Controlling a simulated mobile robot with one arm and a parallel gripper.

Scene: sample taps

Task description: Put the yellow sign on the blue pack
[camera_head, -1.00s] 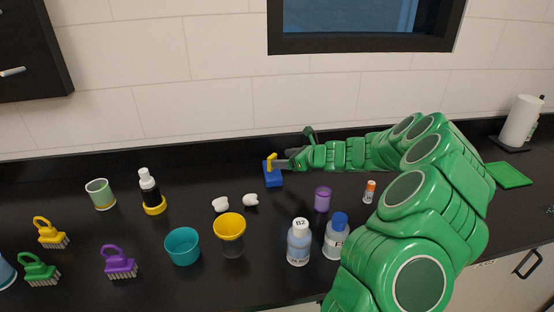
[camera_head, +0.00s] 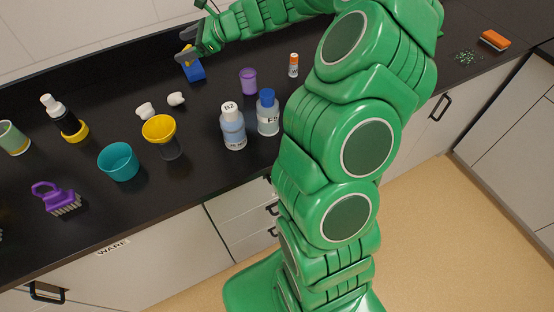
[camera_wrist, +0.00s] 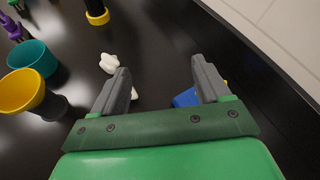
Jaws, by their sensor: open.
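The blue pack (camera_head: 195,73) lies on the black counter near the wall. In the head view, a small bit of the yellow sign (camera_head: 188,50) shows just above the pack, partly covered by my gripper (camera_head: 184,55). I cannot tell whether it rests on the pack. My gripper is open at the pack, with nothing seen between its fingers (camera_wrist: 158,72) in the wrist view. There the blue pack (camera_wrist: 185,98) shows beside the right finger, which hides part of it. A yellow sliver (camera_wrist: 226,84) shows at that finger's other side.
Two white pieces (camera_head: 176,99) lie left of the pack, with a yellow funnel (camera_head: 159,128) and a teal bowl (camera_head: 118,161) nearer the front. A purple cup (camera_head: 249,81) and two bottles (camera_head: 233,127) stand to the right. The wall is close behind.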

